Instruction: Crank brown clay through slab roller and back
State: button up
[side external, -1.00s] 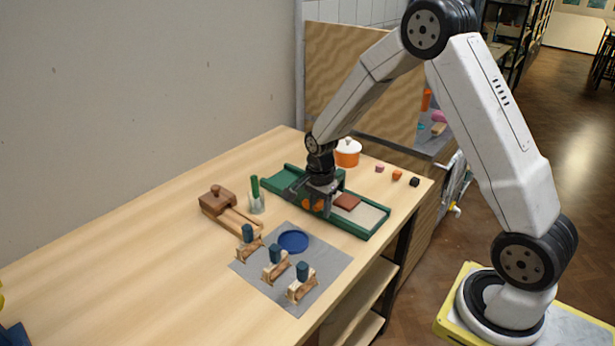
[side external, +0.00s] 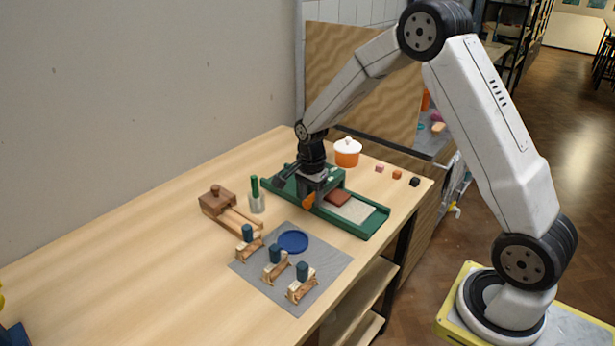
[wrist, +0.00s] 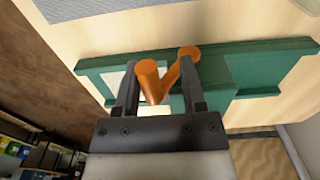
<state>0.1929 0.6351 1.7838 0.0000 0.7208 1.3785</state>
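The green slab roller (side external: 372,230) lies on the table with its pale bed (side external: 352,210) showing at the right. The brown clay (side external: 338,197) is a flat slab on the bed, close to the right side of the roller's raised middle. My gripper (side external: 309,200) is at the near side of the roller, at the orange crank (side external: 308,202). In the wrist view my fingers (wrist: 158,80) stand apart on either side of the orange crank handle (wrist: 148,78). The handle is near the left finger, and a gap shows by the right finger. The clay cannot be made out there.
A grey mat (side external: 330,262) holds a blue dish (side external: 293,241) and several wooden pieces with blue tops. An orange pot (side external: 347,153) and small cubes (side external: 397,174) sit behind.

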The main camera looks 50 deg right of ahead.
jog(key=shift+w, duration=0.15)
dwell(0.3)
jog(key=shift+w+r, duration=0.3)
jog(key=shift+w, duration=0.35)
jog(key=shift+w+r, duration=0.25)
jog(key=shift+w, duration=1.8)
jog(key=shift+w+f, duration=0.1)
jog(key=shift+w+f, duration=0.25)
jog(key=shift+w, duration=0.35)
jog(key=shift+w+f, duration=0.2)
jog(key=shift+w, duration=0.5)
